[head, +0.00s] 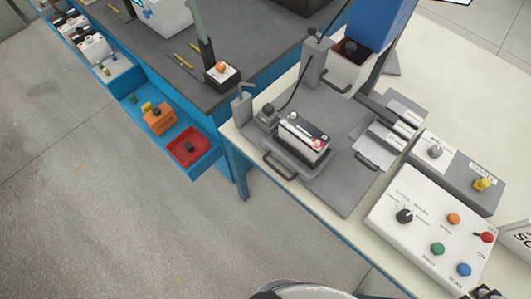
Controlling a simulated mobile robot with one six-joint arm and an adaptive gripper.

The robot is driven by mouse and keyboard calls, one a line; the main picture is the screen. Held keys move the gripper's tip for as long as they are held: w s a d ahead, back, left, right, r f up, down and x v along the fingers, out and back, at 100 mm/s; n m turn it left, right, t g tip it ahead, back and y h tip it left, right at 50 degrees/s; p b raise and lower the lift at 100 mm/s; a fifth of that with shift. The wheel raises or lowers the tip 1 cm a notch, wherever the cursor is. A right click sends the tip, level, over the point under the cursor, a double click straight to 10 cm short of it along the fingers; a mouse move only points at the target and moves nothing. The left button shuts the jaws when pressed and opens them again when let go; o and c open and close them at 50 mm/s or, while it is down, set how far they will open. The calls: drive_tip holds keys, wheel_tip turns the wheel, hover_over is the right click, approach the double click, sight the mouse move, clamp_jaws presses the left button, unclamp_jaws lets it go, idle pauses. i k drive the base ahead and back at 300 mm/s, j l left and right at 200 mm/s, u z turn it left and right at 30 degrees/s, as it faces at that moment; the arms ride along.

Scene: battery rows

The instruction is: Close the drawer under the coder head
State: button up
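A blue box-shaped housing (379,25) stands at the back of the pale bench; it looks like the coder head, though no label is readable. Below its front a pale open-topped drawer (344,74) sticks out towards me, with a dark round object (351,49) inside. A dark bar handle (336,84) is on the drawer's front. The drawer's rear is hidden under the housing.
A grey fixture plate with handles (281,167) holds a black-and-white battery (304,138) before the drawer. A control box (432,225) with knobs and buttons stands right. Floor (150,240) in front looks clear.

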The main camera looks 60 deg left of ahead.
sight(294, 151)
drive_tip(key=u, duration=2.05)
drive_tip(key=k+l+u, duration=0.1)
drive_tip(key=k+u, duration=0.25)
drive_tip(key=k, duration=0.15)
